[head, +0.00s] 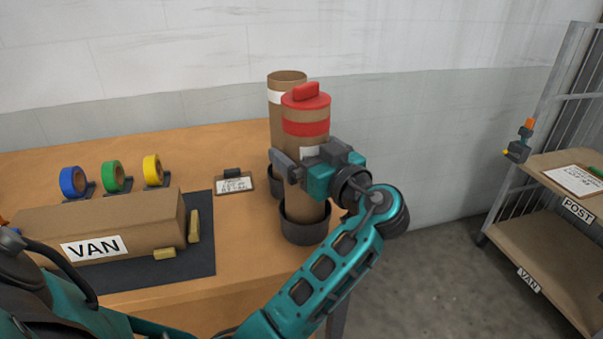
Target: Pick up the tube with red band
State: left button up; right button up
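The tube with the red band (305,129) is a brown cardboard cylinder with a red cap and a white label. It stands upright in a dark round holder (305,228) at the table's right end. One dark finger shows against the tube's left front. The other finger is hidden, so I cannot tell whether the gripper grips the tube. My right gripper is out of view.
A tube with a white band (276,97) stands close behind in its own holder. A VAN box (110,225) lies on a dark mat (200,262); tape rolls (112,176) and a small label board (235,184) are beyond. A shelf rack (545,200) stands right, across open floor.

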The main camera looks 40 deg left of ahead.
pick_arm(q)
jog(key=shift+c, duration=0.3)
jog(key=shift+r, duration=0.1)
jog(key=c, duration=1.2)
